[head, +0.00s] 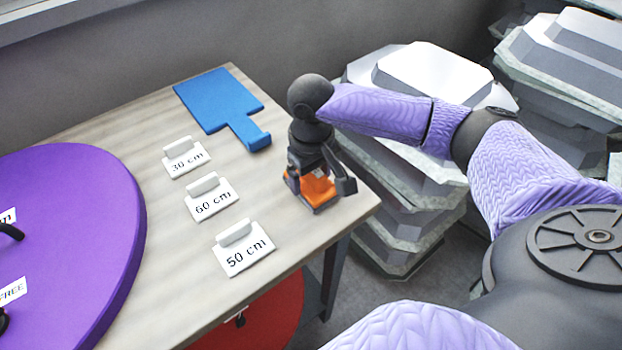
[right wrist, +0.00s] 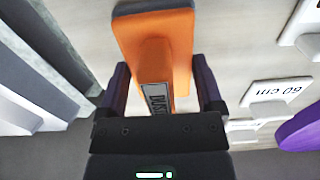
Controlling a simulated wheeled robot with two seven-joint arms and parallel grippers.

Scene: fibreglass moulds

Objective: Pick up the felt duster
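The felt duster (head: 318,188) is an orange block with a dark grey base, lying on the table near its right edge. In the right wrist view the duster (right wrist: 180,45) shows its raised handle with a printed label, partly hidden by the gripper body. My right gripper (head: 321,178) is directly over the duster, pointing down. In the right wrist view the fingers of my right gripper (right wrist: 163,90) stand on either side of the handle, with a visible gap at each side. It is open. My left gripper is out of view.
White signs reading 30 cm (head: 186,160), 60 cm (head: 212,203) and 50 cm (head: 243,252) stand left of the duster. A blue flat piece with a handle (head: 215,100) lies behind. A large purple disc (head: 85,230) covers the left. Stacked grey moulds (head: 430,75) stand beyond the right edge.

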